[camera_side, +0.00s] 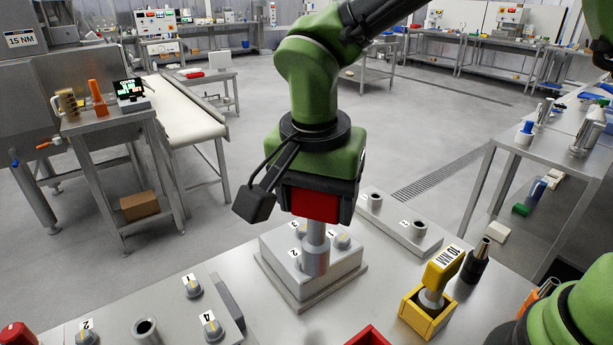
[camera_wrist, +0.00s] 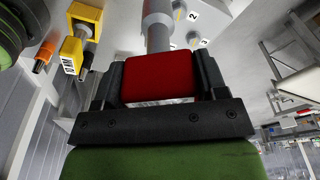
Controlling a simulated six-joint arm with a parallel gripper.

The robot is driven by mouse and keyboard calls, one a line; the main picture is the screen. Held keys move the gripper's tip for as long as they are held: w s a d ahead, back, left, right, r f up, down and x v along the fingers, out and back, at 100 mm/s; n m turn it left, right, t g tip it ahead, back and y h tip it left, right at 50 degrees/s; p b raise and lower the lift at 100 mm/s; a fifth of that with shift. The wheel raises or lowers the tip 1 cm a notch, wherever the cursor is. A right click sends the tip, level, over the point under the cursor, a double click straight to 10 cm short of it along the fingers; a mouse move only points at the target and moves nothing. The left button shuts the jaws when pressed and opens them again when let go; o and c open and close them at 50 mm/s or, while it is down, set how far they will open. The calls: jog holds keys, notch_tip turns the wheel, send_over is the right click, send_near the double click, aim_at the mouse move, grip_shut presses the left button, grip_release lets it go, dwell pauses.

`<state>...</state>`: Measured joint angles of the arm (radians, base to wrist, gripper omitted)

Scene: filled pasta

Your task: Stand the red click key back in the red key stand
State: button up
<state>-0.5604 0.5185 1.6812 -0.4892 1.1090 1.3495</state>
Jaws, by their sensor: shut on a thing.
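The red click key (camera_side: 314,205) has a red block handle and a grey metal shaft pointing down. My gripper (camera_side: 318,198) is shut on its red handle. The wrist view shows the handle (camera_wrist: 160,77) between both fingers and the shaft (camera_wrist: 158,30) beyond. The key is upright, and its shaft overlaps the grey block with numbered knobs (camera_side: 340,265) in the side view. I cannot tell whether the shaft touches it. The red key stand (camera_side: 368,336) shows only as a red rim at the bottom edge, cut off by the frame, nearer the camera than the gripper.
A yellow key marked 10 NM (camera_side: 440,268) stands in a yellow stand (camera_side: 424,318) at the right, with a dark-handled tool (camera_side: 476,262) behind. A plate with numbered knobs (camera_side: 185,310) lies front left. A grey plate with sockets (camera_side: 400,228) is behind. Bare bench lies between.

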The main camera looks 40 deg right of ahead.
jog(key=s+f, duration=0.1)
jog(key=s, duration=1)
jog(key=shift+s+d+f+m, duration=0.2)
jog(key=shift+s+f+m, duration=0.05)
jog(key=shift+m, duration=0.15)
jog(key=shift+f, duration=0.1)
jog(key=shift+f, duration=1.7)
jog(key=shift+f, duration=2.65)
jog(key=o, duration=1.2)
